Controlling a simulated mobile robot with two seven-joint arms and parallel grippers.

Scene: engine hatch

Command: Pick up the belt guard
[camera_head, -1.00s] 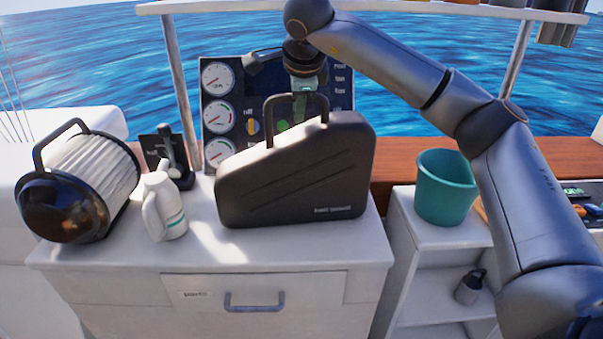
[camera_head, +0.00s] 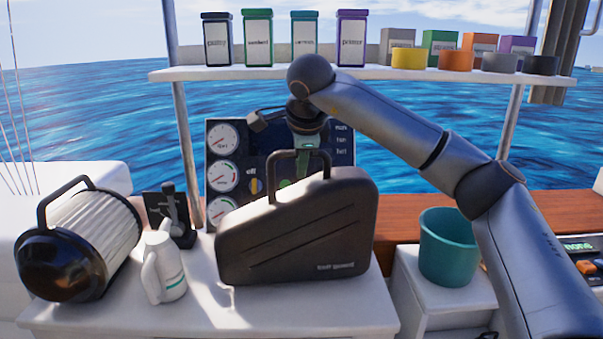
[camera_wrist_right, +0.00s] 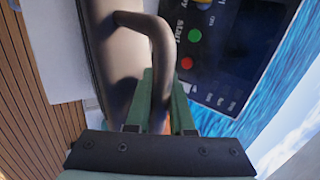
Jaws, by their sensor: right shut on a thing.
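The belt guard (camera_head: 300,232) is a dark case-like cover with a looped handle and lettering low on its front. It stands upright over the white counter; I cannot tell whether its underside touches the top. My right gripper (camera_head: 306,148) reaches down behind the handle from above. In the right wrist view the green fingers of the gripper (camera_wrist_right: 162,100) are shut on the handle of the belt guard (camera_wrist_right: 120,70). The handle partly hides the fingertips in the head view. My left gripper is not in view.
A gauge panel (camera_head: 224,174) stands close behind the guard. A white jug (camera_head: 165,268), a lever (camera_head: 172,208) and a ribbed filter (camera_head: 85,240) are to the left. A teal bucket (camera_head: 447,250) is to the right. A shelf (camera_head: 230,74) with boxes spans above.

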